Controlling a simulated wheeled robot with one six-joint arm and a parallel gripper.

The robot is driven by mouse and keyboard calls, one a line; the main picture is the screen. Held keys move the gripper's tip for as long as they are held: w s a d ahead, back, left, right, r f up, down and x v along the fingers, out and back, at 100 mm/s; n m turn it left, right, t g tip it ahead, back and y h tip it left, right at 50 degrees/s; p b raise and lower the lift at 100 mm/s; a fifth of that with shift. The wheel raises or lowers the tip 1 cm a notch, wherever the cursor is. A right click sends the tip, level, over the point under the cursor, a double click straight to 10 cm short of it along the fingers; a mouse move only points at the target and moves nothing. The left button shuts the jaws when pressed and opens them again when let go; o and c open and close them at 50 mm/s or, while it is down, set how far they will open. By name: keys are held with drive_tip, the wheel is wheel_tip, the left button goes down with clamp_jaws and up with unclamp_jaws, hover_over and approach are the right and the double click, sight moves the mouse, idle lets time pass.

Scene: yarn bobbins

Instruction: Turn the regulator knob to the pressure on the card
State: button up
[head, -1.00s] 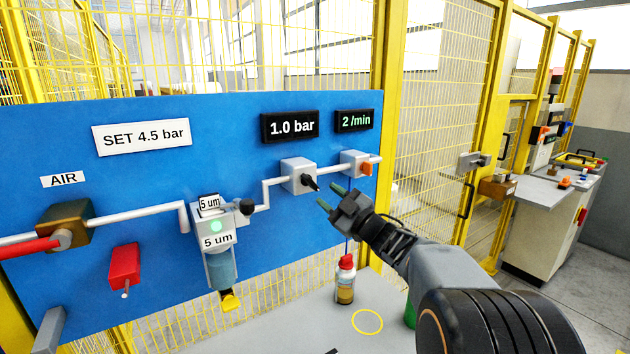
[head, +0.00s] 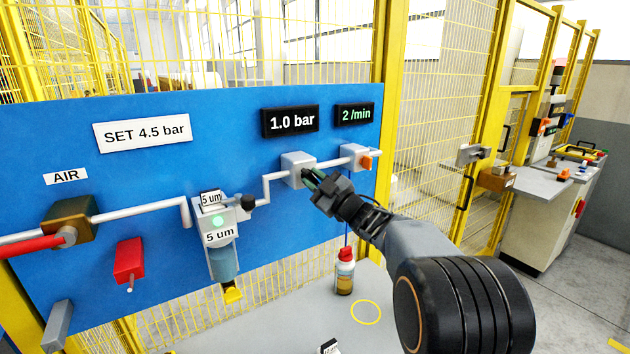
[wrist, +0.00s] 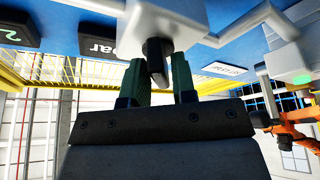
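The card (head: 142,132) on the blue panel reads "SET 4.5 bar". The black pressure display (head: 290,121) reads "1.0 bar". The regulator is a grey block (head: 297,166) on the pipe below that display, with a dark knob on its front. In the wrist view the knob (wrist: 155,62) sticks out between the two green fingers. My gripper (head: 311,178) is at the regulator's front in the head view and partly hides the knob. In the wrist view my gripper (wrist: 158,80) is open, with a gap visible beside the knob on each side.
A grey block with an orange knob (head: 366,162) sits close right of the regulator, under the "2 /min" display (head: 354,115). A filter unit (head: 221,245) labelled "5 um" hangs to the left. A red-capped bottle (head: 345,272) stands on the bench below.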

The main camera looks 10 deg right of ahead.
clamp_jaws()
